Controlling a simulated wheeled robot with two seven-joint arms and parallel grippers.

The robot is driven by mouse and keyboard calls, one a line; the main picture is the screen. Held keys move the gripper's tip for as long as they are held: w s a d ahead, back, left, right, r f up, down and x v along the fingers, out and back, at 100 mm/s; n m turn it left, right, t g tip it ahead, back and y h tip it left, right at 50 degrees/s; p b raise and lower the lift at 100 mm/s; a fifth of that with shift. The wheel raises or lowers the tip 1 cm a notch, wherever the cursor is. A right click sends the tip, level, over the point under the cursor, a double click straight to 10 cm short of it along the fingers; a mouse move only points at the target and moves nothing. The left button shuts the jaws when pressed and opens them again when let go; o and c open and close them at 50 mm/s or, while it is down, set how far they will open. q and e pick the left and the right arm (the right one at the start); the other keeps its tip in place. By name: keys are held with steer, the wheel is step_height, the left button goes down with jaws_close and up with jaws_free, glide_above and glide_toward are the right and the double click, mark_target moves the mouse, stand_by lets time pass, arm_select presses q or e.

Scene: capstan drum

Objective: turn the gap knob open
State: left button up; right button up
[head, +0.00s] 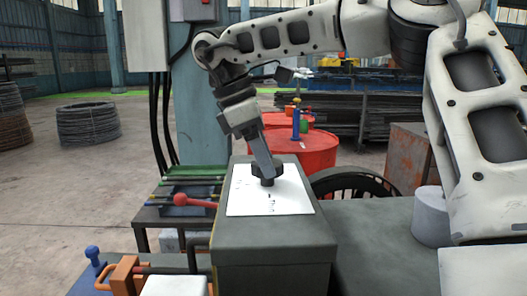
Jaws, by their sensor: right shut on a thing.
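The black knob (267,170) sits on a white plate (285,203) with small dark marks, on top of a dark grey box (275,250). My right gripper (266,177) reaches down from above and is shut on the knob. Its fingers cover part of the knob, and the marks next to it are too small to read. My left gripper is not in view.
A lever with a red ball (181,201) stands just left of the box. A red drum (300,151) is behind it. A grey cylinder (431,217) stands on the bench at the right. Orange and blue tools lie at the lower left.

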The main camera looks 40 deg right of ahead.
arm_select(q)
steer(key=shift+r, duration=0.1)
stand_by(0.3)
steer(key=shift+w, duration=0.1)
arm_select(e)
steer(key=o, duration=1)
steer(key=shift+c, duration=0.2)
arm_select(q)
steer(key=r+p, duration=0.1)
steer(key=p, duration=0.1)
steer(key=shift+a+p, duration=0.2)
steer(key=shift+p, duration=0.15)
arm_select(e)
steer(key=v, duration=0.7)
steer(key=shift+r, duration=0.3)
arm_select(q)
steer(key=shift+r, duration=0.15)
arm_select(e)
steer(key=shift+f, duration=0.1)
